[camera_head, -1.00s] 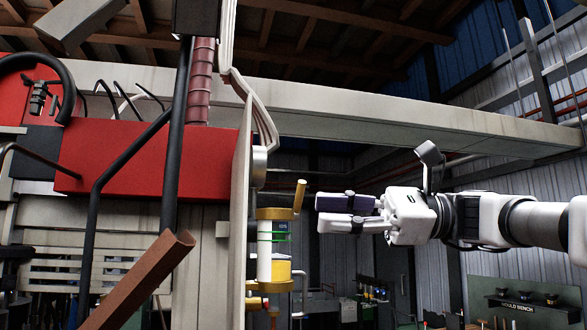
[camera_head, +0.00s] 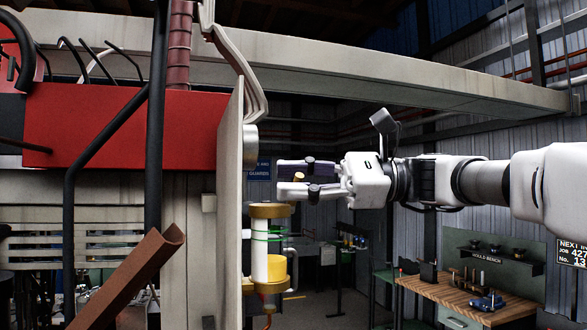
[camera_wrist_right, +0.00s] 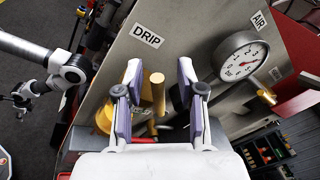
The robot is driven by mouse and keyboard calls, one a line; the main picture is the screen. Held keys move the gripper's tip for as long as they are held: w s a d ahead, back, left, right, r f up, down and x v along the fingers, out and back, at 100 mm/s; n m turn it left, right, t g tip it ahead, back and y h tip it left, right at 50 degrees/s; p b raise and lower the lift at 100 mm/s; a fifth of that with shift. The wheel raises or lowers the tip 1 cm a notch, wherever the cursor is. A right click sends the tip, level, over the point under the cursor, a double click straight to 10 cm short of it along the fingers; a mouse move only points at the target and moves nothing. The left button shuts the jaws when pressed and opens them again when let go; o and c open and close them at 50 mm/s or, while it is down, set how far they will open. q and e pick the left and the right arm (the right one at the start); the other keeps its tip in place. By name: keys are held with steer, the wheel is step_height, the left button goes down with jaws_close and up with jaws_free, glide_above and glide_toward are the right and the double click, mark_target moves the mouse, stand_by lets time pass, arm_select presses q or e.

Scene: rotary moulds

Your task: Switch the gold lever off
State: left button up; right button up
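The gold lever (camera_wrist_right: 157,92) is a short rod, seen between the two fingers of my right gripper (camera_wrist_right: 161,68) in the right wrist view. The fingers are apart, with gaps visible on both sides of the rod. In the head view my right gripper (camera_head: 281,179) is level, reaching in from the right, and mostly hides the lever; only its gold tip (camera_head: 299,176) shows between the fingers. The lever belongs to the gold-capped drip unit (camera_head: 269,211) with a clear body. A white and black arm, apparently my left, shows in the wrist view with its gripper (camera_wrist_right: 24,98) small and unclear.
A pale upright panel (camera_head: 229,190) stands left of the drip unit. In the wrist view it bears a DRIP label (camera_wrist_right: 147,36) and a round AIR gauge (camera_wrist_right: 239,62) close to the right finger. A wooden bench (camera_head: 470,295) stands at the lower right.

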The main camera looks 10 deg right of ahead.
steer(key=shift+s+d+r, duration=0.1)
steer(key=shift+s+d, duration=0.15)
steer(key=shift+c, duration=0.2)
steer(key=shift+d, duration=0.1)
jaws_close()
steer(key=n+b, duration=0.1)
steer(key=b, duration=0.1)
steer(key=f+n+b, duration=0.1)
steer(key=n+b, duration=0.1)
steer(key=shift+s+y, duration=0.4)
steer(key=shift+c, duration=1.2)
jaws_free()
steer(key=shift+o, duration=1.4)
